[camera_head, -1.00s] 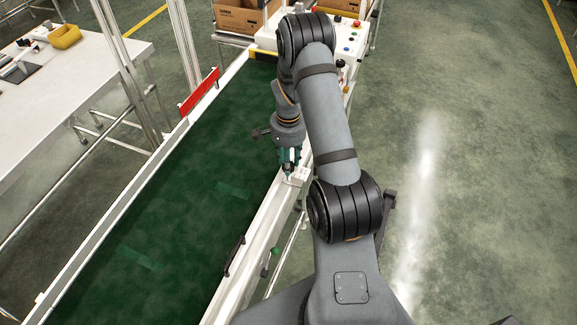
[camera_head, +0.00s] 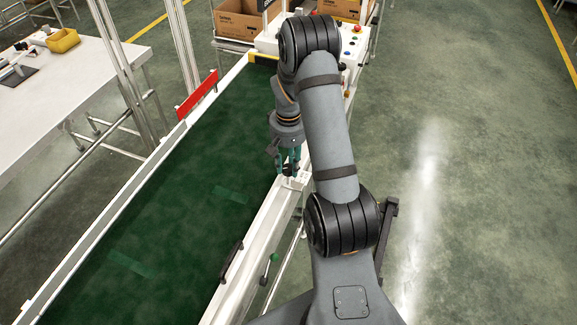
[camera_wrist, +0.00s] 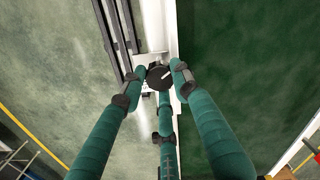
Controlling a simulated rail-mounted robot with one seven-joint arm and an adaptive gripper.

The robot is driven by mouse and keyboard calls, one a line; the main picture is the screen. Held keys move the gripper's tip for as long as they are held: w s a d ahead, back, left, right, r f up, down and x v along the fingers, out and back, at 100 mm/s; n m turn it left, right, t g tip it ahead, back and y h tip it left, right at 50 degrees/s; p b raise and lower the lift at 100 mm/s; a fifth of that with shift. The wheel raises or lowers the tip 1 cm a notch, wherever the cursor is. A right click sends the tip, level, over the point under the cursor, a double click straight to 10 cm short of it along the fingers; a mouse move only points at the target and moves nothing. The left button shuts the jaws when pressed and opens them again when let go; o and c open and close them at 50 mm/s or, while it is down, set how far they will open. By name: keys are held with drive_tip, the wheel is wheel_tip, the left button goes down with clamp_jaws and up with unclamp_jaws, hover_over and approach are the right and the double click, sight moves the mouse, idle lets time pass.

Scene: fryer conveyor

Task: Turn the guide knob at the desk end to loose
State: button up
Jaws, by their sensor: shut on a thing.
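The guide knob (camera_wrist: 160,76) is a round black knob with a white line on its top, seen in the wrist view on the white side rail (camera_wrist: 156,25) of the conveyor. The white line points up and right in that view. My gripper (camera_wrist: 159,77) has dark teal fingers and is shut on the knob, one fingertip on each side and another finger below. In the head view my gripper (camera_head: 288,168) points down at the right-hand rail (camera_head: 259,231). The knob is mostly hidden by the fingers there.
The green belt (camera_head: 185,215) lies left of my gripper, with a red plate (camera_head: 197,94) on its far rail. A black handle (camera_head: 231,262) and a green-tipped lever (camera_head: 274,257) are on the near rail. A control box with coloured buttons (camera_head: 355,28) stands at the far end.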

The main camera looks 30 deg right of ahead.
drive_tip(key=shift+n, duration=0.5)
drive_tip(key=o, duration=1.2)
drive_tip(key=shift+c, duration=0.2)
wheel_tip(320, 180, up, 12)
idle(0.3)
